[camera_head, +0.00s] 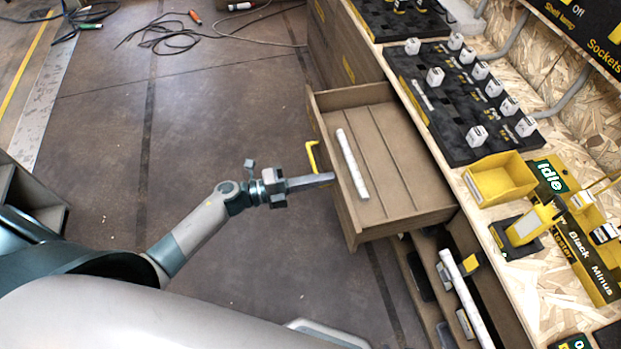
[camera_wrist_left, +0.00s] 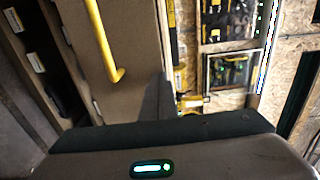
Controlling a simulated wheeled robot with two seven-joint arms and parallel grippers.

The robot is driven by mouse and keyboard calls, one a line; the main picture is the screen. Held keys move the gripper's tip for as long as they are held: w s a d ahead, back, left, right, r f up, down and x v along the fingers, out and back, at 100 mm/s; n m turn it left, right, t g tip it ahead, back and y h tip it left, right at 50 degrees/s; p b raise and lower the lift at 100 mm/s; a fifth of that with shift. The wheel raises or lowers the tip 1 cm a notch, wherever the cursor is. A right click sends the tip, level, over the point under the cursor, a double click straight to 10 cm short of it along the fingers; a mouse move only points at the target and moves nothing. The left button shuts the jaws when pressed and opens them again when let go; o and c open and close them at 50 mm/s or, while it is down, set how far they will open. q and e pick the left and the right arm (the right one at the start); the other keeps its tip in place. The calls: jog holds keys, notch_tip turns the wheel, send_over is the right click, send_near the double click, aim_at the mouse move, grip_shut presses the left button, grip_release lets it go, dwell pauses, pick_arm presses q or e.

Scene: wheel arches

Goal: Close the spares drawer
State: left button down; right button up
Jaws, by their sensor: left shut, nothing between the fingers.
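The open wooden drawer (camera_head: 395,170) sticks out from the bench cabinet in the head view. A long white bar (camera_head: 352,165) lies inside it, and its floor has thin dividing strips. Its yellow handle (camera_head: 311,155) is on the front panel, which fills much of the left wrist view (camera_wrist_left: 130,70), with the handle (camera_wrist_left: 98,40) upright there. My left gripper (camera_head: 333,178) is shut and empty, its tip at the drawer's front, beside the handle and not around it. Whether it touches the panel cannot be told. My right gripper is not in view.
The bench top (camera_head: 470,190) holds a black mat (camera_head: 450,110) with several white blocks, a yellow bin (camera_head: 498,178) and a yellow device (camera_head: 528,222). An open lower compartment (camera_head: 465,285) holds another white bar.

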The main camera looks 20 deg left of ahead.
pick_arm(q)
jog(key=shift+w+d, duration=0.1)
jog(key=shift+d, duration=0.1)
dwell(0.3)
jog(key=b+x, duration=0.3)
jog(key=x, duration=2)
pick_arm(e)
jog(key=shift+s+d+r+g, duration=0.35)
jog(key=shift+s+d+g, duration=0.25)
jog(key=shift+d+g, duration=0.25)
pick_arm(q)
jog(key=shift+a+f, duration=0.1)
